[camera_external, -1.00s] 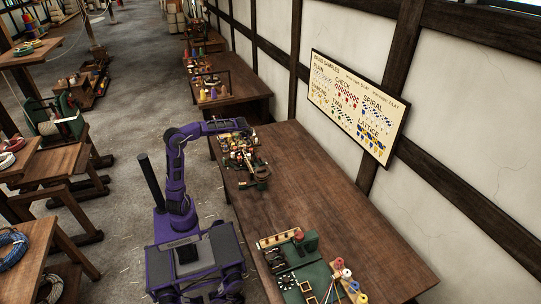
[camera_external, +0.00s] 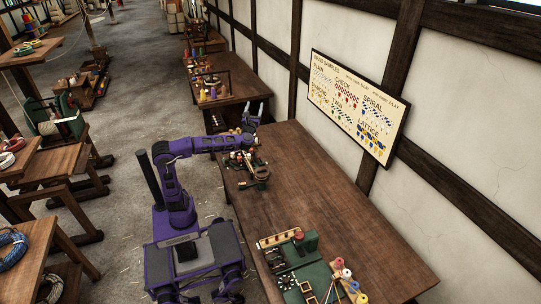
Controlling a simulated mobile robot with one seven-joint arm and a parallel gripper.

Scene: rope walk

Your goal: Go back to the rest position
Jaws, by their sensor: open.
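My purple arm reaches to the right from my base and over the far end of the long wooden table (camera_external: 335,225). My gripper (camera_external: 254,106) is above that end of the table, with its two fingers apart and pointing up. Nothing shows between the fingers. A cluster of small parts on a stand (camera_external: 250,168) is on the table just below and in front of my forearm. My arm hides part of the cluster.
A green board with spools and small fittings (camera_external: 310,265) lies at the table's near end. The table's middle is clear. The wall with a braid samples chart (camera_external: 352,105) is to the right. Wooden benches (camera_external: 65,160) stand to the left, with open floor between.

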